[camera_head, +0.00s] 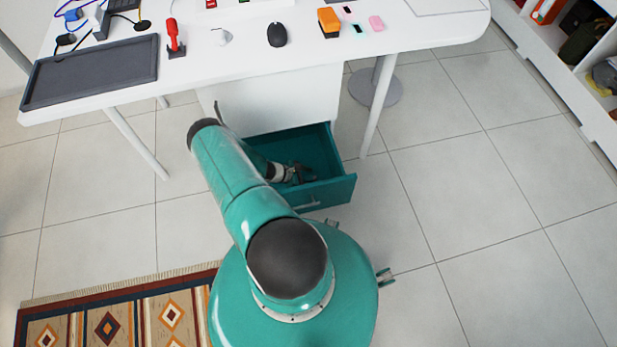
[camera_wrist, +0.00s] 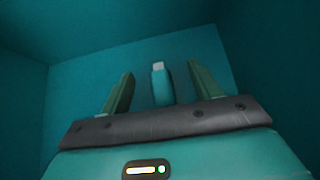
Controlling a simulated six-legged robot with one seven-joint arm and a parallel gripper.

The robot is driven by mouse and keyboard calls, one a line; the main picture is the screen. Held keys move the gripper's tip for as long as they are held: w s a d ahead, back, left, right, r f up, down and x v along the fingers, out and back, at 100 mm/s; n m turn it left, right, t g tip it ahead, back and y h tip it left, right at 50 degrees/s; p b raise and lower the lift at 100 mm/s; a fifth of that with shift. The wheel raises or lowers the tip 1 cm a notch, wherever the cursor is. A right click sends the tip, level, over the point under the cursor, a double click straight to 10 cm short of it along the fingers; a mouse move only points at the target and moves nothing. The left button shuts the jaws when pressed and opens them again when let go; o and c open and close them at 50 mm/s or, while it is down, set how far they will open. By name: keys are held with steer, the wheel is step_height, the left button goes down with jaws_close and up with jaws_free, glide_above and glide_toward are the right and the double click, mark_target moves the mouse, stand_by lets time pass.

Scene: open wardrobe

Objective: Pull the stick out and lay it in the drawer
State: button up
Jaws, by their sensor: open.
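The stick (camera_wrist: 161,84) is a small teal body with a pale tip. In the wrist view it shows between the two fingers of my gripper (camera_wrist: 161,92), with gaps on both sides. The fingers are open and do not touch it. The stick appears to lie on the drawer floor; exact contact cannot be told. The teal drawer (camera_head: 332,192) is pulled out below the white desk. In the head view my gripper (camera_head: 298,174) is inside the drawer, and the stick is not distinguishable there.
Above is the white desk top (camera_head: 300,40) with a red-handled item (camera_head: 172,36), a black mouse (camera_head: 277,35), an orange block (camera_head: 329,22) and a dark tray (camera_head: 95,72). A desk leg (camera_head: 377,105) stands right of the drawer. Open tiled floor lies to the right.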

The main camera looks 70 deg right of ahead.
step_height(320, 180, up, 8)
steer(key=w+a, duration=0.1)
steer(key=w, duration=0.1)
steer(key=shift+w+a+f, duration=0.25)
steer(key=shift+w+a, duration=0.1)
stand_by(0.4)
stand_by(0.5)
